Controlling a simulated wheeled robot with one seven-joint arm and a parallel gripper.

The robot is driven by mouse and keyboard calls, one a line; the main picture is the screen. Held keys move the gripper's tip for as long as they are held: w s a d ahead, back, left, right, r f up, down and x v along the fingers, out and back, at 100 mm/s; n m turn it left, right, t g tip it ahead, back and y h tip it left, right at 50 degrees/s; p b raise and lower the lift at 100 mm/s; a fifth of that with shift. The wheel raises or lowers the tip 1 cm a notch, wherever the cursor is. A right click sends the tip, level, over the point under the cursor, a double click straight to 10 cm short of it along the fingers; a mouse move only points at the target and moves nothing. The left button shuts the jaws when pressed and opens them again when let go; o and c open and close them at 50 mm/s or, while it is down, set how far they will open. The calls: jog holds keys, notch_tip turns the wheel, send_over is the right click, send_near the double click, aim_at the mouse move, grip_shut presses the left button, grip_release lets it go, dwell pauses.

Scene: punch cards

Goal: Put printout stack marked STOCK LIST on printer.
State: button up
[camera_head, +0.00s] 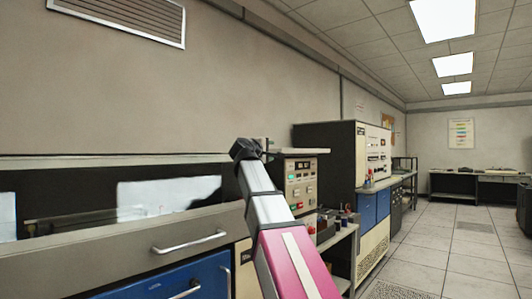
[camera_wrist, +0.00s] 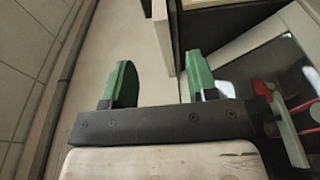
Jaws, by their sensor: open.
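My gripper (camera_wrist: 158,62) shows in the wrist view with its two green fingers apart and nothing between them. Behind the fingers is a plain beige surface. In the head view my arm reaches up at the middle, and its dark wrist end stands before the wall; the fingers cannot be made out there. A wide grey machine (camera_head: 190,236) with a dark window fills the lower left of the head view; it may be the printer, but I see no label. White paper-like sheets (camera_head: 165,194) show in its window. No stack with readable STOCK LIST lettering is visible.
A control panel with buttons (camera_head: 302,180) stands just right of my arm. Beyond it are a tall cabinet (camera_head: 374,150) and a side bench. A far table (camera_head: 470,184) stands at the back. The tiled floor (camera_head: 440,245) at right is clear.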

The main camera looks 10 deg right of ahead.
aim_at(281, 151)
jog(key=x, duration=1.1)
dwell(0.4)
grip_shut()
